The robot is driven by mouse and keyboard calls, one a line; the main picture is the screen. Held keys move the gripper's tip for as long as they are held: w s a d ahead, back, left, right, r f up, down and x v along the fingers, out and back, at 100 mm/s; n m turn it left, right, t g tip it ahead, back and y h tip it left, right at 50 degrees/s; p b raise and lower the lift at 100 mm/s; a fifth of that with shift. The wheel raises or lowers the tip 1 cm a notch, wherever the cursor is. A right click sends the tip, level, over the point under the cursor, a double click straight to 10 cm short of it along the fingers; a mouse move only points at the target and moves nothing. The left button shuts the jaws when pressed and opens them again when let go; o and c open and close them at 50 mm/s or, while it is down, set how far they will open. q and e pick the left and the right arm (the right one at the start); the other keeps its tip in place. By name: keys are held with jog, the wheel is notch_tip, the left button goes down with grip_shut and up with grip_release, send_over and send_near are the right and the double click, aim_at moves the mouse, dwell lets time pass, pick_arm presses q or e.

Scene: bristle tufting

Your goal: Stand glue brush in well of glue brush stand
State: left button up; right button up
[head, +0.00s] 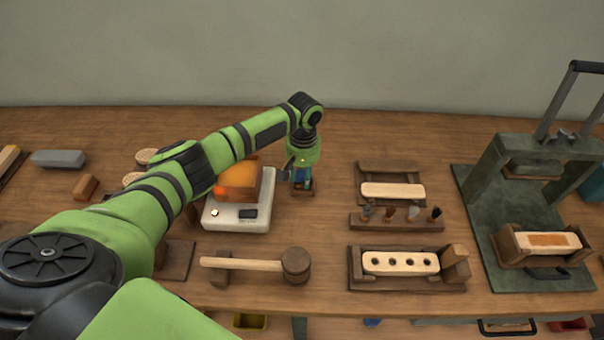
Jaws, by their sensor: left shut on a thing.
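My left gripper (302,172) points down behind the middle of the bench, just right of the scale. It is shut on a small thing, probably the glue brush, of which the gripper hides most. Bits of blue and orange show at the fingertips. A small dark wooden block (302,193), likely the glue brush stand, sits directly below the fingertips. Its well is hidden, and I cannot tell whether the brush is inside it or above it. My right gripper is not in view.
A mallet (296,264) lies in front. A rack of tufts (397,222), a drilled brush block (400,262) and a green press (520,220) stand to the right.

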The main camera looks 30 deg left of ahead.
pick_arm(q)
jog(key=shift+f, duration=0.3)
jog(key=o, duration=1.1)
jog(key=o, duration=0.4)
jog(key=shift+r, duration=0.15)
jog(key=shift+r+p, duration=3.4)
jog(key=shift+p, duration=0.75)
jog(key=shift+f, duration=0.1)
